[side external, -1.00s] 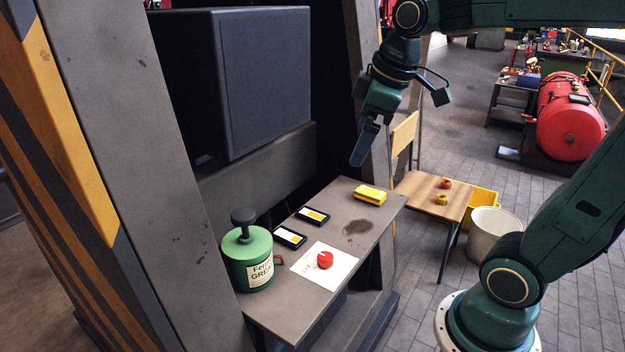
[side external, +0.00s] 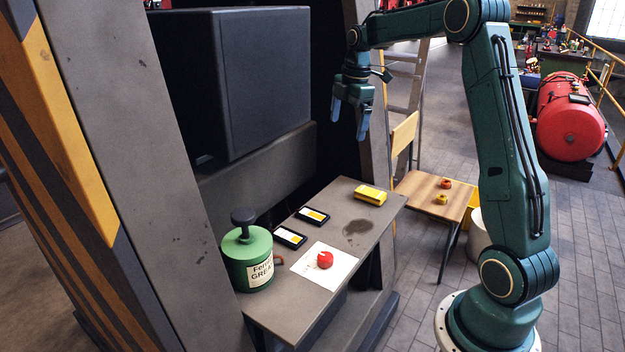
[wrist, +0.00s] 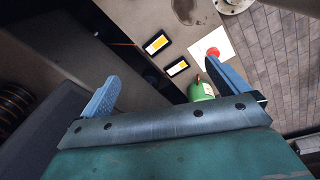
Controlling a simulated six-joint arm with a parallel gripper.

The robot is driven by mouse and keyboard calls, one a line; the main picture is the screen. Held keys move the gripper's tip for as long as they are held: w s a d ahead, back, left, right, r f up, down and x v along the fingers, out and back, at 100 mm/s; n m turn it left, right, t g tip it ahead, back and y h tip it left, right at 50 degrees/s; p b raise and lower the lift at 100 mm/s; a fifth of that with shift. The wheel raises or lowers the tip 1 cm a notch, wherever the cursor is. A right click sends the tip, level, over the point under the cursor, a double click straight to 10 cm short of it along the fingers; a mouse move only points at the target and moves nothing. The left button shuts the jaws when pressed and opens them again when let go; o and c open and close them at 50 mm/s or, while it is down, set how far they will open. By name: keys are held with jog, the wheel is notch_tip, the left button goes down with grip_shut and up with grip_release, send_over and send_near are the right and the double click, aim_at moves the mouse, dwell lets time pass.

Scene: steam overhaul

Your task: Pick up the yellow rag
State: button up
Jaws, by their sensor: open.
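The yellow rag (side external: 370,195) is a folded yellow block-like bundle on the far right end of the grey bench (side external: 300,316) in the side view. I cannot make it out in the wrist view. My gripper (side external: 348,136) is open and empty, with its blue fingers pointing down, well above the bench and a little left of the rag. In the wrist view my gripper (wrist: 165,85) shows its two fingers wide apart with nothing between them.
A green grease can (side external: 246,262), two dark framed cards (side external: 290,237) and a red knob (side external: 325,259) on white paper (side external: 343,266) share the bench. A dark stain lies near the rag. A large dark box (side external: 240,85) stands behind, left of my gripper. A wooden chair (side external: 425,196) stands to the right.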

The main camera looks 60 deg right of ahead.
jog(key=s+d+f+n+g+y, duration=0.1)
jog(key=d+f+n, duration=0.4)
jog(key=d+f, duration=0.9)
jog(key=s+d, duration=0.1)
jog(key=d, duration=0.2)
jog(key=shift+f, duration=0.3)
jog(key=shift+f, duration=0.1)
send_over(371, 191)
jog(key=shift+d+f, duration=0.25)
jog(key=shift+f, duration=1.85)
jog(key=shift+d+f, duration=0.2)
jog(key=shift+f, duration=1.85)
jog(key=shift+a+f, duration=0.25)
jog(key=shift+f, duration=1.05)
jog(key=shift+a+f, duration=0.2)
jog(key=shift+f, duration=1.1)
